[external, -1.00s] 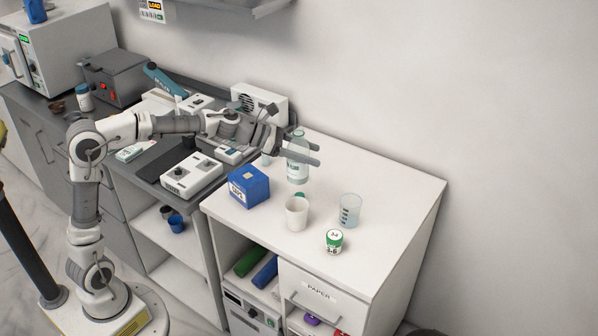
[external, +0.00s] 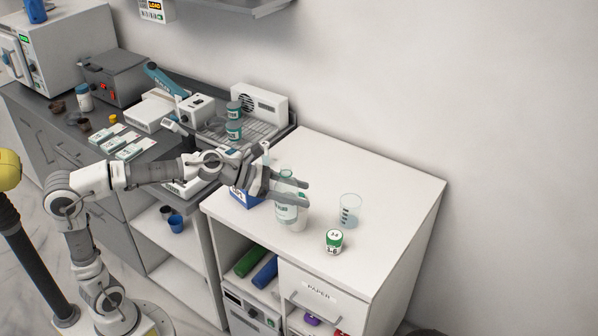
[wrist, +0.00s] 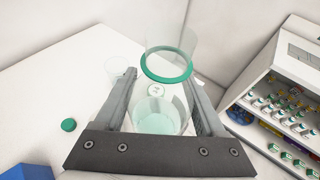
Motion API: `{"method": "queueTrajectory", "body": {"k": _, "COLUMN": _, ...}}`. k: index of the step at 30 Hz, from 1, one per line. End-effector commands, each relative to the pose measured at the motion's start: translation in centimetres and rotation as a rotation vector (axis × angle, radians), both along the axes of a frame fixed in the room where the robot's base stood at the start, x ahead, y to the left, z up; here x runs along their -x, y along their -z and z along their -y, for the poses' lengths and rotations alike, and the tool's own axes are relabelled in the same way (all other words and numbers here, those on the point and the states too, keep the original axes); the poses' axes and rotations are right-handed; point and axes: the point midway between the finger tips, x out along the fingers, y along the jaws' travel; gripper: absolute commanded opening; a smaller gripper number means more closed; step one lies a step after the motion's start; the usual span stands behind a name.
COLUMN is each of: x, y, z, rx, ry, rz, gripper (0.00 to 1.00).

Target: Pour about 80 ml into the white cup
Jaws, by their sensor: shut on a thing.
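My gripper (external: 302,192) is shut on a clear bottle (external: 285,212) with a white label, held about upright over the white counter. In the wrist view, the bottle (wrist: 158,122) is between the fingers (wrist: 160,82), with pale green liquid inside. A green ring (wrist: 168,78) on clear material shows above it; I cannot tell whether it is the bottle's rim. The white cup (external: 303,215) stands just right of the bottle, partly hidden by bottle and fingers. I cannot make out the cup in the wrist view.
A clear graduated beaker (external: 350,211) and a green-and-white jar (external: 334,242) stand to the right of the cup. A blue box (external: 240,199) sits left, partly behind my gripper. A green cap (wrist: 68,125) lies on the counter. The counter's back and right are clear.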

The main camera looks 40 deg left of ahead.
Motion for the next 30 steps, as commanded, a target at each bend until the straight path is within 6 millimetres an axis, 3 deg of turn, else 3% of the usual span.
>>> {"method": "queueTrajectory", "body": {"k": 9, "x": 0.0, "y": 5.0, "z": 0.0, "rx": 0.001, "ry": 0.001, "rz": -0.003, "gripper": 0.05}}
{"method": "queueTrajectory", "body": {"k": 18, "x": 0.0, "y": 8.8, "z": 0.0, "rx": 0.002, "ry": -0.001, "rz": -0.004, "gripper": 0.05}}
{"method": "queueTrajectory", "body": {"k": 30, "x": 0.0, "y": 11.1, "z": 0.0, "rx": 0.002, "ry": 0.001, "rz": 0.001, "gripper": 0.05}}
